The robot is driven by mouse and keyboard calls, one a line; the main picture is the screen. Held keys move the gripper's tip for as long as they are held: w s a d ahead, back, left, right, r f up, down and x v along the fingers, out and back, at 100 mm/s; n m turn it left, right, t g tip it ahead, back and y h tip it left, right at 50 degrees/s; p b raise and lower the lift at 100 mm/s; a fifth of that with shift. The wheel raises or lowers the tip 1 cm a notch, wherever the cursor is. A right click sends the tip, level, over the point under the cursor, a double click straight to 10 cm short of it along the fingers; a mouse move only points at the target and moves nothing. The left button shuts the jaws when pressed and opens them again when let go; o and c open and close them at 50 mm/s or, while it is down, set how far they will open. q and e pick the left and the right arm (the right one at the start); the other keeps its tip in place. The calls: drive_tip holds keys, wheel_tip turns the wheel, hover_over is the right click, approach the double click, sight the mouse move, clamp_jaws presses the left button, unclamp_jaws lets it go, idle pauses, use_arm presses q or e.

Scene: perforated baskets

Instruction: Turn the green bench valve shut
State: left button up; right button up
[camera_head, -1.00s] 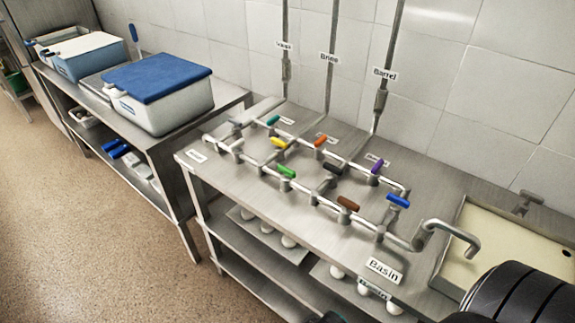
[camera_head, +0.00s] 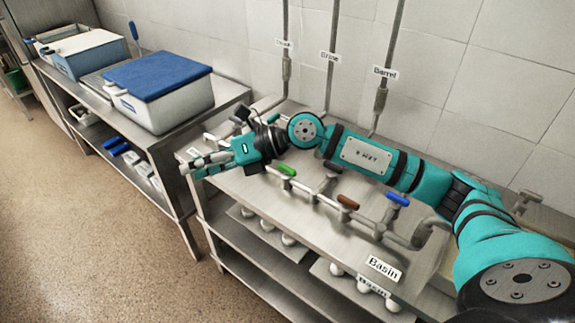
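The green valve handle (camera_head: 286,169) sits on the front pipe run of the steel bench (camera_head: 232,192). It lies roughly in line with the pipe. My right arm reaches across the bench from the right, above the pipes. My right gripper (camera_head: 203,164) is over the bench's left end, left of the green handle and apart from it. Its fingers point left and I see nothing held in them. They are small and overlap, so their opening is unclear. The arm hides the teal, yellow, orange and purple handles. My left gripper is out of view.
The brown handle (camera_head: 348,201) and blue handle (camera_head: 398,199) are on the same pipework, to the right. A dark handle (camera_head: 333,167) is partly covered by my arm. Upright pipes stand against the wall behind. A second bench with blue-lidded tubs (camera_head: 158,75) is at left.

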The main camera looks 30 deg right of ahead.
drive_tip(key=w+d+f+n+h, duration=0.1)
drive_tip(key=w+d+h, duration=0.1)
drive_tip(key=d+h, duration=0.35)
drive_tip(key=w+d+f+h, duration=0.1)
drive_tip(key=d+f+h, duration=0.1)
drive_tip(key=d, duration=0.7)
drive_tip(key=m+g+h, duration=0.1)
drive_tip(key=h, duration=0.3)
approach(287, 167)
drive_tip(key=p+x, duration=0.4)
drive_tip(key=x, duration=0.5)
clamp_jaws()
